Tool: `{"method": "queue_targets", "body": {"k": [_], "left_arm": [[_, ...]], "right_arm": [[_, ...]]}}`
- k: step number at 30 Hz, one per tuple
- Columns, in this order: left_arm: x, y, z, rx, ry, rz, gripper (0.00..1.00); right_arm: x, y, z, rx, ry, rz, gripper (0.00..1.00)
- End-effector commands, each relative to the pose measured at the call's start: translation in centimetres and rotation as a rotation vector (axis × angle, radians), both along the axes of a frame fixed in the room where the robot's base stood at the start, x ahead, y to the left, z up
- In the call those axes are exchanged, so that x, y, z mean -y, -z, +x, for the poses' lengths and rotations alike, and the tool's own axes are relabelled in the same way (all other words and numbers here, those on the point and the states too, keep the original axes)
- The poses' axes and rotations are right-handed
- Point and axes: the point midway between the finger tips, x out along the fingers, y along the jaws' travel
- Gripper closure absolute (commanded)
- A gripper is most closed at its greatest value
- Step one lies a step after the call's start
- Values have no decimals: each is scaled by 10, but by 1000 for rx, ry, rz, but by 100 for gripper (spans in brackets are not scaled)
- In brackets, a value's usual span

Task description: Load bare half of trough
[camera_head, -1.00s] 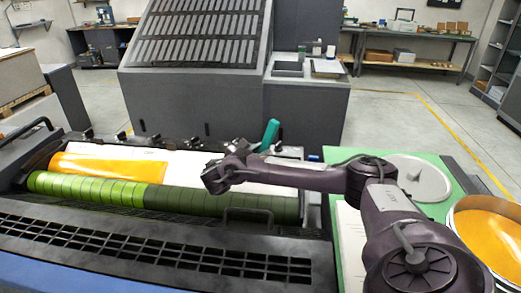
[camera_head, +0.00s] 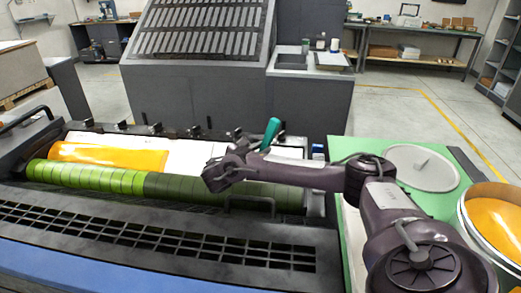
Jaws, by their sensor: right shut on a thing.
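The ink trough (camera_head: 200,153) runs across the machine in front of me. Its left part holds orange ink (camera_head: 108,157); the rest to the right is bare white. A green roller (camera_head: 95,175), bright at left and darker at right, lies along its near side. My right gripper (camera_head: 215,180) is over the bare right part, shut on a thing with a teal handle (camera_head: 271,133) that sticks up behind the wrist. The held thing's lower end is hidden by the gripper. An open tin (camera_head: 495,225) of orange ink stands at the right edge. My left gripper is out of view.
A round grey lid (camera_head: 422,168) lies on the green table top (camera_head: 380,150) at right. A black slotted grille (camera_head: 150,235) and a small bar handle (camera_head: 250,203) lie nearer me. A grey cabinet (camera_head: 195,95) rises behind the trough.

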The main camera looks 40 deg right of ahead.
Motion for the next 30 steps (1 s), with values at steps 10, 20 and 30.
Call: {"method": "queue_targets", "body": {"k": [10, 20, 30], "left_arm": [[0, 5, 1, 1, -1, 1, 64], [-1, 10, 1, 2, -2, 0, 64], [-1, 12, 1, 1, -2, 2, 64]], "right_arm": [[0, 7, 0, 0, 0, 0, 100], [0, 13, 0, 0, 0, 0, 100], [0, 16, 0, 0, 0, 0, 100]]}}
